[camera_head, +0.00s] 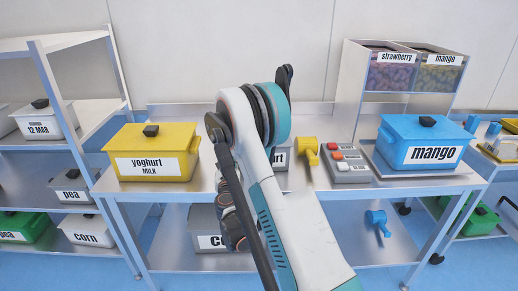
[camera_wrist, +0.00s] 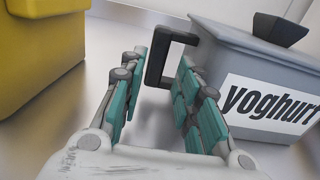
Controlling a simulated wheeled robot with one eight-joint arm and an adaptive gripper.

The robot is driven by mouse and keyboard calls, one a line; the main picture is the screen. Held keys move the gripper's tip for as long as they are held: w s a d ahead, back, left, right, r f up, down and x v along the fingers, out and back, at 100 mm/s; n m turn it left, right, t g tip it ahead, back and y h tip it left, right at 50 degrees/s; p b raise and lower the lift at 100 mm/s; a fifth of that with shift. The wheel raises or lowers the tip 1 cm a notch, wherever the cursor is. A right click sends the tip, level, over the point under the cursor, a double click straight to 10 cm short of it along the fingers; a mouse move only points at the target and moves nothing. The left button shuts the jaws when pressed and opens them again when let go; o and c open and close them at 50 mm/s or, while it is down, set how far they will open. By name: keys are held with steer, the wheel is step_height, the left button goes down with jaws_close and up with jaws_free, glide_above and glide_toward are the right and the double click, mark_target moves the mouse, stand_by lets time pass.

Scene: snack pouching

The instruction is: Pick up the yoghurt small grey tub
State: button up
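The small grey yoghurt tub (camera_wrist: 250,62) fills the right of the wrist view, with a dark lid knob (camera_wrist: 280,28), a white "yoghurt" label and a black side handle (camera_wrist: 158,62). My gripper (camera_wrist: 160,74) is open, its teal-padded fingers apart. The black handle shows in line with the gap between the fingertips; I cannot tell whether they touch it. In the head view the arm hides most of the tub, and only a bit of its label (camera_head: 281,158) shows on the table.
The yellow yoghurt milk tub (camera_head: 153,153) stands left on the table; its side (camera_wrist: 38,50) is at the left of the wrist view. To the right are a yellow scoop (camera_head: 307,152), a button box (camera_head: 345,163) and the blue mango tub (camera_head: 424,142). Shelves flank the table.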

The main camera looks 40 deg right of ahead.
steer(key=x, duration=0.4)
steer(key=b+x, duration=0.1)
steer(key=x, duration=0.1)
steer(key=b+x, duration=0.1)
steer(key=shift+w+f, duration=0.25)
steer(key=shift+f, duration=0.05)
steer(key=shift+w+d+r, duration=0.1)
steer(key=shift+w+d, duration=0.1)
steer(key=shift+w, duration=0.3)
jaws_close()
